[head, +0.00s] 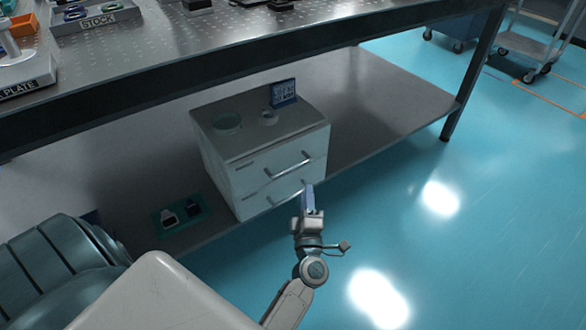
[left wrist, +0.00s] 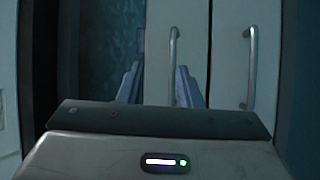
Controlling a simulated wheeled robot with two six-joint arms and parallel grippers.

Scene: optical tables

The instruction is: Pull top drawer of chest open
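The white chest (head: 236,182) stands on the lower shelf under the table. It has two drawers, each with a bar handle, the top one (head: 290,166) and the lower one (head: 286,195). Both drawers look shut. My left gripper (head: 309,196) is at the chest's front, its tips overlapping the right end of the lower handle in the head view. The other handle (left wrist: 251,65) is to the right. I cannot tell which drawer the straddled handle belongs to. My right gripper is not in view.
A glass dish (head: 227,122), a small ring-shaped item (head: 269,118) and a blue sign (head: 283,93) are on the chest. A teal tray (head: 179,217) lies left of it on the shelf. The table edge (head: 250,72) overhangs. Floor (head: 440,240) to the right is clear.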

